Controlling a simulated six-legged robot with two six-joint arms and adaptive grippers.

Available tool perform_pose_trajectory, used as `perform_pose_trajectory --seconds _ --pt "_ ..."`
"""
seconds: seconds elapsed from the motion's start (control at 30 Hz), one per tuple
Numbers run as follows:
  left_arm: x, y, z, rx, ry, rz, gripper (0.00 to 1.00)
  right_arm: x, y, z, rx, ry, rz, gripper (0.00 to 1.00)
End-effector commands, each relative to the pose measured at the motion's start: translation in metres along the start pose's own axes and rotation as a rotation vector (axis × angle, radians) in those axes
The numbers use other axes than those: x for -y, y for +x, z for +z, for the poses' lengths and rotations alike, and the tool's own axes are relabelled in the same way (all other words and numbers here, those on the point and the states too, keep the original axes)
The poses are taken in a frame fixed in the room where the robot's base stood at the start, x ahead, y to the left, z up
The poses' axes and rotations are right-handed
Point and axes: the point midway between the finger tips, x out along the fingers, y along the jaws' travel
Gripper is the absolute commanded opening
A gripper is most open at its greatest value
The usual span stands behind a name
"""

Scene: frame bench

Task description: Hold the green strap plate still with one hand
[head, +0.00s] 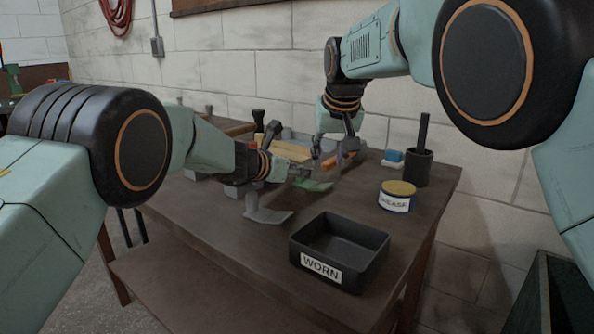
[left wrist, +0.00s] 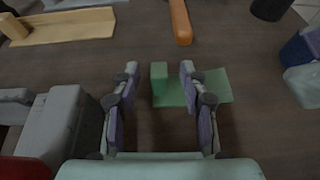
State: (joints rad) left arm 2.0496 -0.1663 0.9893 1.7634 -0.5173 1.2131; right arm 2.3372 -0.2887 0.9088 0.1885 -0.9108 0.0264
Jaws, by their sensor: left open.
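The green strap plate (head: 316,185) lies on the bench, partly hidden by my left gripper. In the left wrist view the plate (left wrist: 212,88) lies flat, with a raised green block at its left end. My left gripper (left wrist: 160,70) is open above it. Its two fingertips stand on either side of the raised block in the picture, with gaps on both sides; I cannot tell the height between them. In the head view my left gripper (head: 297,172) is small. My right gripper (head: 334,150) hangs just behind the plate, fingers spread, near an orange handle (head: 328,164).
A black bin marked WORN (head: 345,275) and a grease tin (head: 397,204) stand at front and right. A grey bracket (head: 268,216) stands left of the bin.

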Motion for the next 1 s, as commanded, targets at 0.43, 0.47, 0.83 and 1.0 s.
perform_pose_trajectory --seconds 0.43,0.47,0.83,1.0 --pt "-0.0002 -0.0002 -0.0004 0.000 -0.001 0.000 0.18 0.0000 -0.0001 0.0000 0.000 0.000 0.000 0.38" --pt "-0.0002 -0.0002 -0.0003 0.000 -0.001 0.000 0.15 0.0000 -0.0001 0.0000 0.000 0.000 0.000 0.38" --pt "-0.0003 -0.0003 -0.0003 0.000 -0.001 0.000 0.00 0.0000 0.0000 0.0000 0.000 0.000 0.000 0.38" --pt "-0.0003 -0.0003 -0.0004 0.000 -0.001 0.000 0.00 0.0000 0.0000 0.0000 0.000 0.000 0.000 0.38"
